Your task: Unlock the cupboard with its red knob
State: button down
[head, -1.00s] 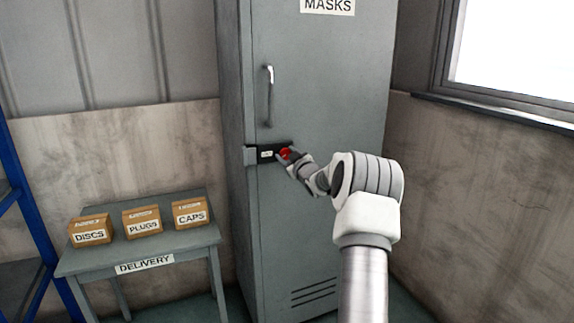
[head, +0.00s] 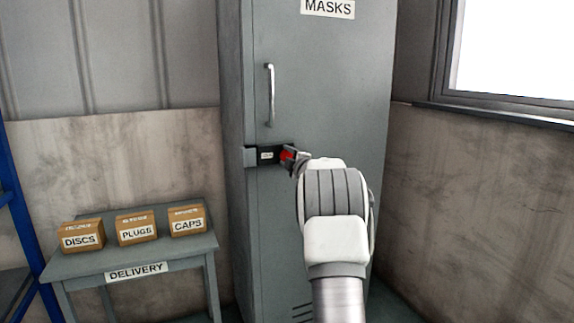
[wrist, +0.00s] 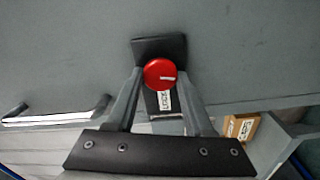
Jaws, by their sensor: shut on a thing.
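The grey cupboard (head: 322,215) labelled MASKS stands with its door flush in its frame. A black lock plate (head: 267,155) with a small white label crosses the door's left edge below the handle. The red knob (head: 287,155) is at the plate's right end, partly hidden by my gripper (head: 293,158). In the wrist view, the round red knob (wrist: 158,74) bears a short white line and sits between the two fingers of my gripper (wrist: 160,80), which is shut on it. The lock label is too small to read surely.
A chrome vertical handle (head: 270,95) is on the door above the lock. A DELIVERY table (head: 140,270) at lower left bears boxes marked DISCS, PLUGS and CAPS. A blue rack (head: 20,215) stands at far left. A window (head: 515,50) is at right.

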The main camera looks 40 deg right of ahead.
jog(key=shift+n+b, duration=0.7)
jog(key=shift+n, duration=0.5)
jog(key=shift+c, duration=1.6)
grip_release()
jog(key=v, duration=1.7)
jog(key=shift+s+p, duration=0.25)
jog(key=shift+p, duration=0.2)
jog(key=shift+f, duration=0.1)
